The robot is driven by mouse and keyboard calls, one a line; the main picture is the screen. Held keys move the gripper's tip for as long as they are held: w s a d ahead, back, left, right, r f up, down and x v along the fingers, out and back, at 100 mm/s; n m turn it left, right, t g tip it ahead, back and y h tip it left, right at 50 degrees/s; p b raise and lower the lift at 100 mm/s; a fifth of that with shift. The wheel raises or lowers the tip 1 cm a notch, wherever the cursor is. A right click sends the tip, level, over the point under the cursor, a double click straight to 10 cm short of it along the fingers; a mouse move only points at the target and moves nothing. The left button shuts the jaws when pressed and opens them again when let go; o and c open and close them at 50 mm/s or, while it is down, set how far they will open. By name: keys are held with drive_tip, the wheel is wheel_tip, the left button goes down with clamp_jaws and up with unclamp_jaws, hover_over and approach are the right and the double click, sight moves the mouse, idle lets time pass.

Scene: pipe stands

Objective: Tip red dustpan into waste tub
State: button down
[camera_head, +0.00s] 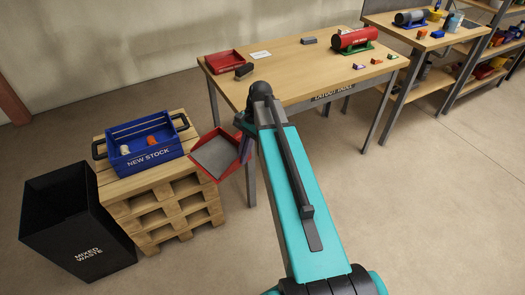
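The red dustpan (241,146), with a flat grey inside, hangs in the air between the pallet and the table. Its open face is turned toward the camera and it looks tilted. My gripper (243,124) is at its upper right edge and appears shut on it; my arm hides most of the fingers and the grip. The waste tub (88,254), a tall black bin marked MIXED WASTE, stands on the floor at the lower left, well left of the dustpan and beyond the pallet. Its inside looks dark, and I cannot see its contents.
A wooden pallet stack (166,209) bearing a blue NEW STOCK crate (150,155) stands between dustpan and tub. The table (290,75) behind holds a red tray (222,62), a red cylinder (352,40) and small blocks. Floor at right is clear.

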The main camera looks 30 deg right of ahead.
sight(212, 170)
drive_tip(key=w+a+n, duration=0.1)
drive_tip(key=a, duration=0.2)
drive_tip(key=w+a+f+n+g, duration=0.1)
drive_tip(key=a, duration=0.3)
drive_tip(key=w+a+f+n, duration=0.1)
drive_tip(key=a+n, duration=0.1)
drive_tip(key=a, duration=0.1)
drive_tip(key=shift+w+a+f+h, duration=0.1)
drive_tip(key=shift+a+h, duration=0.15)
drive_tip(key=shift+h, duration=0.05)
drive_tip(key=shift+a+g, duration=0.3)
drive_tip(key=shift+f, duration=0.1)
